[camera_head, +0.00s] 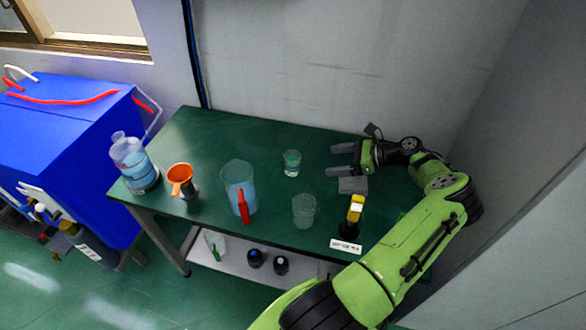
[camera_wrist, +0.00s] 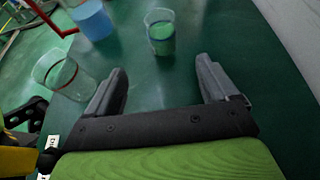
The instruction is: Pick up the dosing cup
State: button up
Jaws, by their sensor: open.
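A small clear cup with a green lower part (camera_head: 291,164), which looks like the dosing cup, stands upright on the green table (camera_head: 225,133). My gripper (camera_head: 333,160) is open and empty to its right, with its fingers pointing toward it. In the wrist view, the cup (camera_wrist: 160,36) stands beyond the fingertips of my gripper (camera_wrist: 160,68), roughly in line with the gap between them. The cup is apart from both fingers.
A larger clear cup (camera_head: 303,212) stands nearer the front; it also shows left of my gripper in the wrist view (camera_wrist: 62,78). A red-handled pitcher (camera_head: 238,178), an orange funnel-like item (camera_head: 180,174) and a blue water bottle (camera_head: 131,160) stand further left. A yellow-topped item (camera_head: 356,207) stands at the front right.

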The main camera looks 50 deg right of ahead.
aim_at(292, 164)
jog(key=shift+d+f+m, duration=0.1)
jog(key=shift+f+m, duration=0.2)
jog(key=b+x, duration=0.3)
jog(key=x, duration=1.2)
jog(key=shift+w+f+b, duration=0.1)
jog(key=shift+w+b, duration=0.2)
jog(key=c, duration=1.1)
